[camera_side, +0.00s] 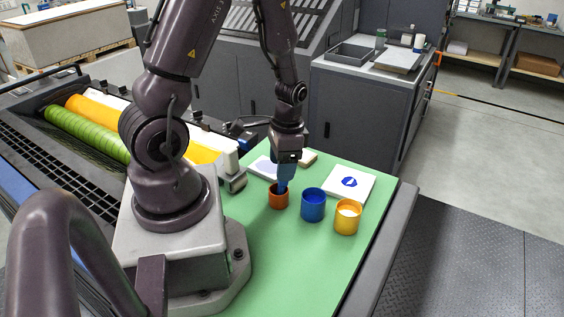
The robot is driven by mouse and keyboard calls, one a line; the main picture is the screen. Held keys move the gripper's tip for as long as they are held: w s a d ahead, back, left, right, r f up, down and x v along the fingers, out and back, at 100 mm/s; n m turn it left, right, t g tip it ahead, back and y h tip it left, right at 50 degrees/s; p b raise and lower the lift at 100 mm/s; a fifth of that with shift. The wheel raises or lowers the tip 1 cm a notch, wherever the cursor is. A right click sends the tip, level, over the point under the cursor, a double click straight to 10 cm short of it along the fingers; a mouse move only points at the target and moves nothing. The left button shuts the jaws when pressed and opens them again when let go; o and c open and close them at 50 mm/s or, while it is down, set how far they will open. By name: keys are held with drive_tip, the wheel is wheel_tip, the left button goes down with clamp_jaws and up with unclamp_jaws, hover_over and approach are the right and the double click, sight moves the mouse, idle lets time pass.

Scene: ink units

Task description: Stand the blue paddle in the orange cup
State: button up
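The orange cup (278,201) stands upright on the green work surface, the leftmost of a row of cups. The blue paddle (284,176) is nearly upright, with its lower end inside the orange cup's mouth. Whether it touches the cup's bottom is hidden by the cup wall. My gripper (287,158) is directly above the cup, pointing down, and appears shut on the top of the blue paddle. The fingers are small and dark here, so the grip shows only roughly.
A blue cup (313,206) and a yellow cup (347,218) with pale contents stand close to the right. Behind them lies a white sheet with a blue print (350,183). A pale block (308,158) lies behind my gripper. The green surface (290,270) is clear in front.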

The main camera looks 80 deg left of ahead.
wheel_tip(320, 180, up, 13)
drive_tip(key=w, duration=0.1)
drive_tip(key=shift+w+a, duration=0.2)
drive_tip(key=shift+w, duration=0.05)
idle(0.3)
idle(0.4)
drive_tip(key=s+d+r+t, duration=0.3)
drive_tip(key=d+r+t, duration=0.4)
drive_tip(key=d+r, duration=0.5)
drive_tip(key=shift+s+d+r, duration=0.3)
drive_tip(key=shift+s+d, duration=0.05)
drive_tip(key=shift+d, duration=0.75)
